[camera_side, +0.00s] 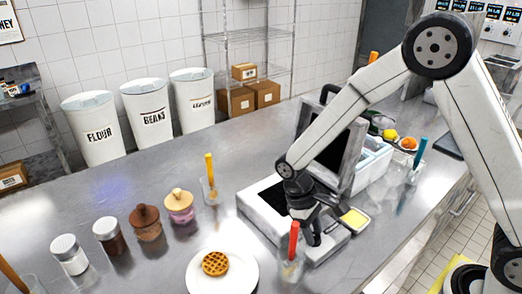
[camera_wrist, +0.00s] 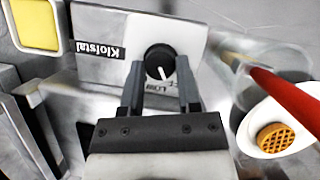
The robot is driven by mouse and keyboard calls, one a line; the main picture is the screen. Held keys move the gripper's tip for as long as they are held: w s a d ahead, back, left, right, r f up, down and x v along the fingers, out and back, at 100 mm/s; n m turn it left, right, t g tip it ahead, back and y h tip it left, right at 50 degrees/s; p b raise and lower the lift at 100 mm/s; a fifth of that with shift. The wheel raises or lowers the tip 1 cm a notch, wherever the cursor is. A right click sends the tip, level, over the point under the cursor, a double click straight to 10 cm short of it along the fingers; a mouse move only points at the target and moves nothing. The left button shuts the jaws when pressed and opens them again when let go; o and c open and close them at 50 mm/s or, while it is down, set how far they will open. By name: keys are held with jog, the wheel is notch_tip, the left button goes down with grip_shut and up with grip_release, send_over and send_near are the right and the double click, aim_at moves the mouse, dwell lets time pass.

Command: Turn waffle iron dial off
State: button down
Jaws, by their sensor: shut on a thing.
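The waffle iron (camera_side: 262,203) stands on the steel counter with its lid (camera_side: 345,160) raised. Its front panel (camera_wrist: 105,58) fills the upper middle of the wrist view. The black round dial (camera_wrist: 160,58) sits on this panel, with a white pointer mark toward the bottom of the picture and the word LOW partly visible below it. My gripper (camera_wrist: 160,72) has one finger on each side of the dial and is shut on it. In the side view my gripper (camera_side: 314,232) is at the front of the waffle iron and hides the dial.
A glass with a red-handled utensil (camera_side: 293,240) stands close by my gripper; its red handle (camera_wrist: 288,98) also shows in the wrist view. A plate (camera_side: 195,272) with a waffle (camera_side: 215,263) lies to the left. A yellow-filled dish (camera_side: 354,220) is at the right.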

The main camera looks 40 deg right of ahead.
jog(key=n+h, duration=0.1)
jog(key=n, duration=0.2)
jog(key=n+t+h, duration=0.1)
jog(key=n, duration=0.1)
jog(key=shift+s+a+n, duration=0.1)
jog(key=shift+a+n, duration=0.05)
jog(key=shift+n, duration=0.25)
jog(key=shift+c, duration=1.6)
grip_release()
jog(key=v, duration=0.7)
jog(key=shift+r, duration=0.35)
jog(key=shift+a, duration=0.1)
